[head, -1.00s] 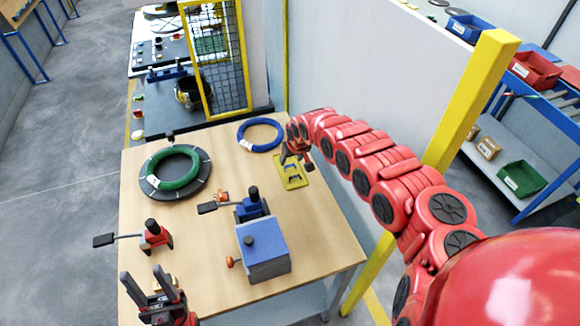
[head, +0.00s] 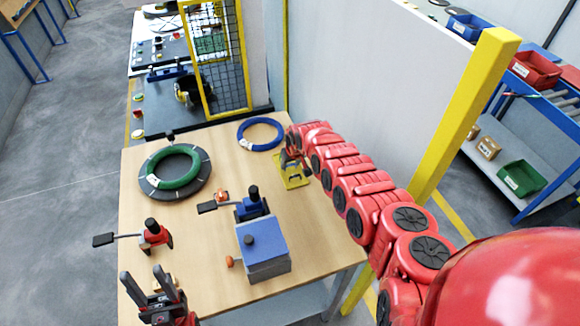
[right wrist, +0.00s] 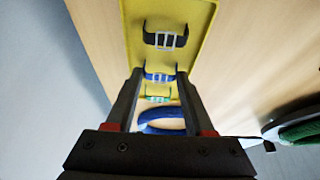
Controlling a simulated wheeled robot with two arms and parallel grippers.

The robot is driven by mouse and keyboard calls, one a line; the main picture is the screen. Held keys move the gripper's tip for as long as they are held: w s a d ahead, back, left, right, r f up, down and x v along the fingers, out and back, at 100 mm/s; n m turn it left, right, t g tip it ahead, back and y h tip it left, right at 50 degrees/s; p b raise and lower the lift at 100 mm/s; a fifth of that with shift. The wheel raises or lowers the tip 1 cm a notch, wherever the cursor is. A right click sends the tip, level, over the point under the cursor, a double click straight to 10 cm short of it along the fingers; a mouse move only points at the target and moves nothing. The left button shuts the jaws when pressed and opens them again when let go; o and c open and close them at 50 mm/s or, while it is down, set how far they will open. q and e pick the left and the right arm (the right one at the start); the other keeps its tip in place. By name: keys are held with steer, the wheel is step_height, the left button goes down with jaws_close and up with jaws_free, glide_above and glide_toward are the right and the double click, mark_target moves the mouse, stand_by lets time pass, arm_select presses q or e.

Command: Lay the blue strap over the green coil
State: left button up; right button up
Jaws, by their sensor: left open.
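The green coil (head: 184,182) lies flat on a dark round plate (head: 203,190) at the table's back left. The blue strap (right wrist: 158,77) lies across the yellow tray (right wrist: 208,18) between a black strap (right wrist: 180,41) and a green strap (right wrist: 157,98). My right gripper (right wrist: 159,74) is open, its fingers on either side of the blue strap; I cannot tell whether they touch it. In the head view, my right gripper (head: 294,172) is over the yellow tray and mostly hides the straps. My left gripper (head: 152,283) is open and empty at the table's front left.
A blue coil (head: 262,147) lies behind the tray. A blue-topped grey box (head: 263,252), a blue tool (head: 252,207) and a red tool with a black handle (head: 155,236) stand on the table. A yellow post (head: 455,130) and a light wall are to the right.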

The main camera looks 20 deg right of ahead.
jaws_close()
